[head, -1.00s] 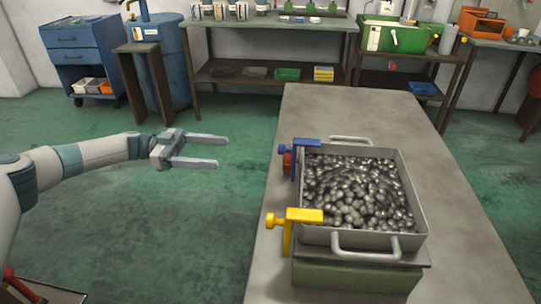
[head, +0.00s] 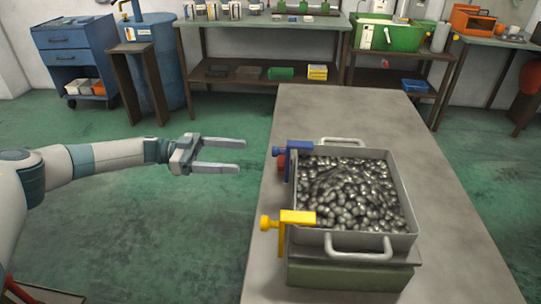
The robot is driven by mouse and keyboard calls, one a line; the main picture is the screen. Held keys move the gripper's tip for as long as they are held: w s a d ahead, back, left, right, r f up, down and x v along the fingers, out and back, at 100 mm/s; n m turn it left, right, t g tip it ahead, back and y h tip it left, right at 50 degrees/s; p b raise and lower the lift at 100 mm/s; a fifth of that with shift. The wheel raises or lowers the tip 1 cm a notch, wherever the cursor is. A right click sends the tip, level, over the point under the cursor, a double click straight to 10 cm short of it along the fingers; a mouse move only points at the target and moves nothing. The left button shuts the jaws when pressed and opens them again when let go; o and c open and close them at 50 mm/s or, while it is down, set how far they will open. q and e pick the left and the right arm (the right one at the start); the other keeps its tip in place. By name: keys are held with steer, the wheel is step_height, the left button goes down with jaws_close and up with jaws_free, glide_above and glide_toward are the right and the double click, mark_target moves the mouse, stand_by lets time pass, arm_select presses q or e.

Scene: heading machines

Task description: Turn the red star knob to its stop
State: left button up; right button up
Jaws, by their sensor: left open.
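A red knob (head: 281,161) shows at the left side of the metal tray, below the blue clamp (head: 293,148); it is partly hidden and its star shape cannot be made out. A yellow clamp (head: 290,218) sits at the tray's near left corner. The tray (head: 404,190) is full of shiny metal pieces (head: 350,193) and rests on a green base (head: 345,276). My left gripper (head: 242,156) is open and empty, left of the red knob and apart from it, its fingers pointing right. My right gripper is not in view.
The tray stands on a long grey table (head: 440,185). Green floor lies clear left of the table. A workbench (head: 265,22) with shelves, a blue drum (head: 150,60) and a blue drawer cabinet (head: 72,50) stand at the back.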

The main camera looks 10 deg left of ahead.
arm_select(q)
steer(key=d+p, duration=0.1)
steer(key=d, duration=0.7)
steer(key=shift+d+r+p, duration=0.1)
steer(key=shift+d+p, duration=0.2)
steer(key=shift+d, duration=1)
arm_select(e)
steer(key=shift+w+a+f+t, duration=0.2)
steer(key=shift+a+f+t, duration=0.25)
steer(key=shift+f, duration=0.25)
arm_select(q)
steer(key=shift+c, duration=0.7)
steer(key=c, duration=0.9)
